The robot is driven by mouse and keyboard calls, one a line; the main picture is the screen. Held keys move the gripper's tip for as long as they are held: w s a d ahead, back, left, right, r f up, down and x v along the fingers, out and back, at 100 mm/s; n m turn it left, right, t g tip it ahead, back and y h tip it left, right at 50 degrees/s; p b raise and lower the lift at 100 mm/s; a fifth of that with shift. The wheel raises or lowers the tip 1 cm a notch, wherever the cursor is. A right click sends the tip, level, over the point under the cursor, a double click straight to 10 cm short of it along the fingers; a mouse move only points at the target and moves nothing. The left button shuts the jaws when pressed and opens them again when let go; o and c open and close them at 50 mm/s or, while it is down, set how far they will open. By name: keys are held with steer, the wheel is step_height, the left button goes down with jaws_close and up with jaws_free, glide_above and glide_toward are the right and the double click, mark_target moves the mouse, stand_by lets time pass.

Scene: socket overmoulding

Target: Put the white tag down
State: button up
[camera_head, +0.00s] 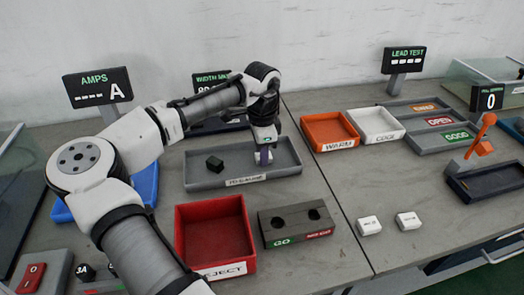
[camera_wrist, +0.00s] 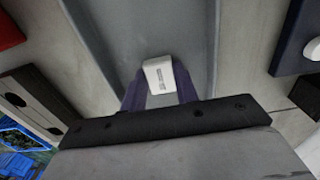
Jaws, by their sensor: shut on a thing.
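The white tag (camera_wrist: 158,76) shows between my gripper's fingers in the wrist view, with small dark print on its face. My gripper (camera_head: 263,156) is shut on it, pointing down over the right part of the grey tray (camera_head: 204,181). The tag is mostly hidden by the fingers in the head view. The tray's floor (camera_wrist: 160,25) lies behind the tag in the wrist view. I cannot tell whether the tag touches the tray floor.
The red REJECT bin (camera_head: 211,200) and a grey GO gauge block (camera_head: 284,236) stand in front. Two white tags (camera_head: 369,226) (camera_head: 408,222) lie on the bench at right. Orange (camera_head: 315,132) and white (camera_head: 392,127) trays stand behind.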

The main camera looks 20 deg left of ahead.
steer(key=shift+f, duration=0.1)
steer(key=o, duration=0.9)
steer(key=shift+o, duration=0.2)
step_height(320, 180, up, 12)
